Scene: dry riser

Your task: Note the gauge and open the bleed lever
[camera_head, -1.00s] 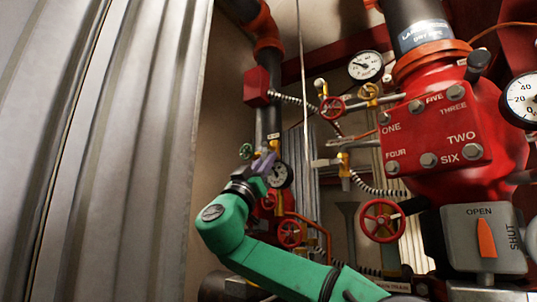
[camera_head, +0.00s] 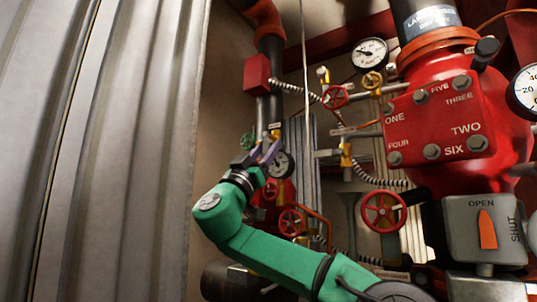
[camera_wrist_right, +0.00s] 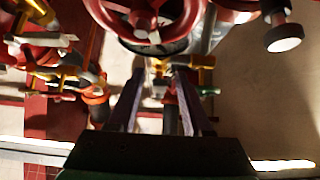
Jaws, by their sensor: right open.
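My right gripper (camera_head: 264,154) is open and empty at the end of the green arm. It is by a small gauge (camera_head: 283,165) and a brass valve (camera_head: 275,136). In the right wrist view the open fingers (camera_wrist_right: 160,95) point toward a brass fitting (camera_wrist_right: 185,63) below a red handwheel; contact is not clear. Other gauges are a round white one (camera_head: 371,52) at top centre and one (camera_head: 525,92) cut by the right edge. An orange lever (camera_head: 487,230) on a grey plate points up toward OPEN. I cannot tell which lever is the bleed lever. My left gripper is not in view.
A red valve body (camera_head: 440,120) with a bolted, numbered cover stands at right. Red handwheels (camera_head: 384,211) and thin pipes crowd the middle. A corrugated metal wall (camera_head: 100,150) fills the left. A black-stemmed knob (camera_wrist_right: 283,37) shows at upper right in the wrist view.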

